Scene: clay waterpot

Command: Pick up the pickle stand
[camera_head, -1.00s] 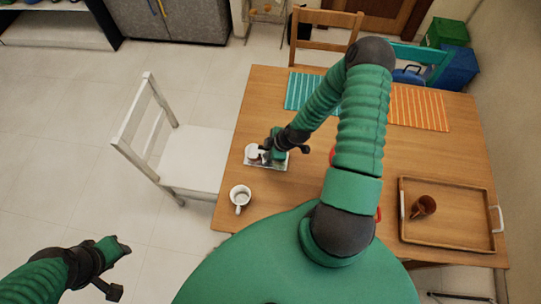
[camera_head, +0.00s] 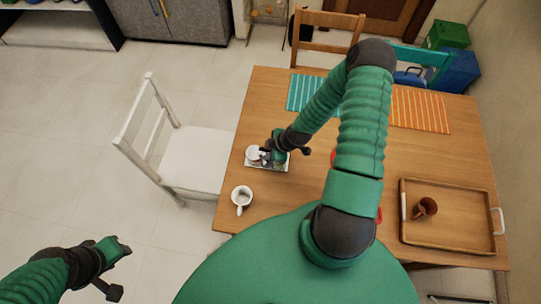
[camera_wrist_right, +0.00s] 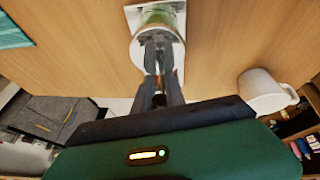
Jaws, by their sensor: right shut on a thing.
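The pickle stand (camera_head: 282,166), a small white tray with pale jars on it, is at the table's left side in the head view. It also shows at the top of the right wrist view (camera_wrist_right: 133,17), with a round, green-banded jar on it. My right gripper (camera_head: 266,151) reaches down over it. In the right wrist view the fingers of my right gripper (camera_wrist_right: 157,42) are close together at the stand, shut on it; the exact grip point is hard to see. The stand looks level, and I cannot tell whether it is lifted. My left gripper (camera_head: 119,270) is open and empty, lower left, away from the table.
A white mug (camera_head: 241,197) stands near the stand and shows in the right wrist view (camera_wrist_right: 262,92). A wooden tray (camera_head: 445,240) with a brown cup (camera_head: 425,208) is at right. Striped placemats lie at the back. A white chair (camera_head: 190,160) stands left.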

